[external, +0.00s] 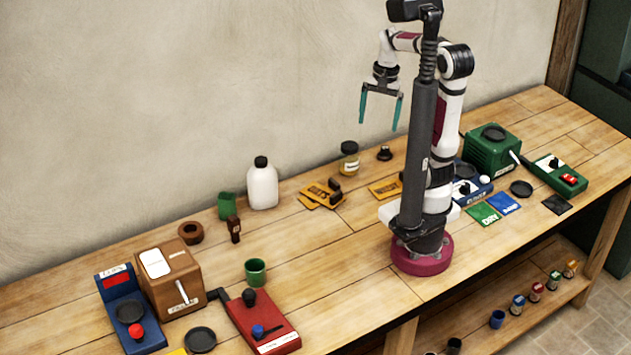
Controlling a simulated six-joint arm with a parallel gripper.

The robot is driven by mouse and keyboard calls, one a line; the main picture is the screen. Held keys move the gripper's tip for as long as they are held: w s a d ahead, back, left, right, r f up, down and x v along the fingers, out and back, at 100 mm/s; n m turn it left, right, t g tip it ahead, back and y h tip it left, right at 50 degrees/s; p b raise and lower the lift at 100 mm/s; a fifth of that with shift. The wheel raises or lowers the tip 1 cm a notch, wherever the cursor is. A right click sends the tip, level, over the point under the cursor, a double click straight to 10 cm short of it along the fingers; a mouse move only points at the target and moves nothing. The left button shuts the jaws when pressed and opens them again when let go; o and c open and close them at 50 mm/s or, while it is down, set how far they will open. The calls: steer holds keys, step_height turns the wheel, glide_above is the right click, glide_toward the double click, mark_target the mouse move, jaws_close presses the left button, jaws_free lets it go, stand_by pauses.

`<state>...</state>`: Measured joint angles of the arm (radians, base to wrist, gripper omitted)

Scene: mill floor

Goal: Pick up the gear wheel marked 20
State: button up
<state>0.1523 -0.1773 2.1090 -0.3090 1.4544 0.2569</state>
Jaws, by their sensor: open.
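My gripper (381,122) has two teal fingers that point down and stand apart, with nothing between them. It is raised high above the back of the bench, in front of the wall. I cannot make out a gear wheel marked 20. Several dark round pieces lie about, too small to read: a dark disc (200,340) at the front left, a dark disc (521,188) at the right, and a dark round top (130,311) on a blue device. I cannot tell whether any of them is a gear wheel. My gripper is far from all of these.
The wooden bench (335,262) is clear in its middle. A white bottle (262,186), a yellow jar (349,159) and a green cup (255,271) stand on it. A brown box (170,280) stands left, a green box (492,150) right. Small containers sit on the lower shelf (545,300).

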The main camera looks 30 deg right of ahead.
steer(key=s+a+f+n, duration=0.2)
steer(key=s, duration=0.4)
steer(key=s+a+f+n, duration=0.2)
steer(key=s+a, duration=0.1)
steer(key=s, duration=0.2)
steer(key=shift+s+f+n+y, duration=0.3)
steer(key=shift+s+f, duration=0.1)
steer(key=c, duration=0.4)
steer(key=shift+c, duration=0.4)
